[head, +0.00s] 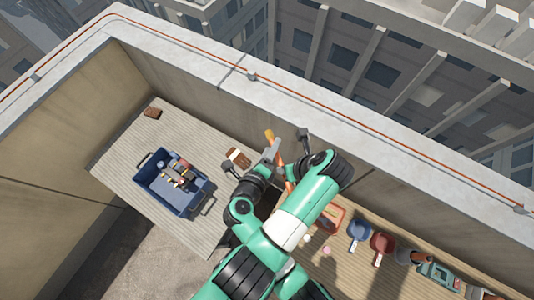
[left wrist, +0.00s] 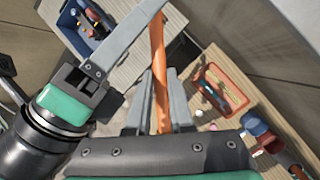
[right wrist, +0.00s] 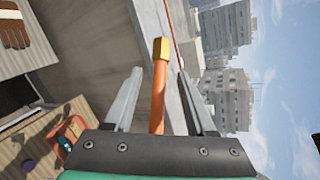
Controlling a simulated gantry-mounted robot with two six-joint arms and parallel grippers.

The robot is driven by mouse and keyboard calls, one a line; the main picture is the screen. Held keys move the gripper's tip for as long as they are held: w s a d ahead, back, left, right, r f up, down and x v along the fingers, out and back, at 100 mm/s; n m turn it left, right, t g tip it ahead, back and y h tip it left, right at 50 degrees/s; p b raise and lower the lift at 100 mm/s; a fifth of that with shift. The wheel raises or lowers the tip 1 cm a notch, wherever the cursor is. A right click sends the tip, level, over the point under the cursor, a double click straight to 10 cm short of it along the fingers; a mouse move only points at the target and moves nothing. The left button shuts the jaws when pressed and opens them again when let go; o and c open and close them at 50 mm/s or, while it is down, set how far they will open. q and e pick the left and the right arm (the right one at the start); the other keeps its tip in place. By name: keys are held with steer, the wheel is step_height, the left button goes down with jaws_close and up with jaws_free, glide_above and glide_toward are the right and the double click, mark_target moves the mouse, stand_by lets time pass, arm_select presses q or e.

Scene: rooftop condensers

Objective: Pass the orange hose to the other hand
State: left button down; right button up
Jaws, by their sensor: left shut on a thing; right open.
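The orange hose (head: 279,160) has a yellow end fitting (head: 269,135) and is held in the air above the benches. My left gripper (left wrist: 160,100) is shut on the hose, which runs up between its fingers in the left wrist view; in the head view it is mostly hidden by my arms. My right gripper (head: 271,150) is open at the fitting end. In the right wrist view the hose (right wrist: 157,108) stands between its spread fingers, with a gap on both sides. A long grey finger of the right gripper (left wrist: 125,43) shows beside the hose in the left wrist view.
A blue crate (head: 148,189) with tools stands on the left bench, with a brown-and-white glove (head: 238,157) and a brown block (head: 152,112) nearby. An orange tray (left wrist: 238,103), a blue pot (head: 358,230) and a red pot (head: 382,243) are on the right bench. A parapet (head: 300,100) runs behind.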

jaws_close()
arm_select(q)
steer(key=c, duration=0.7)
jaws_free()
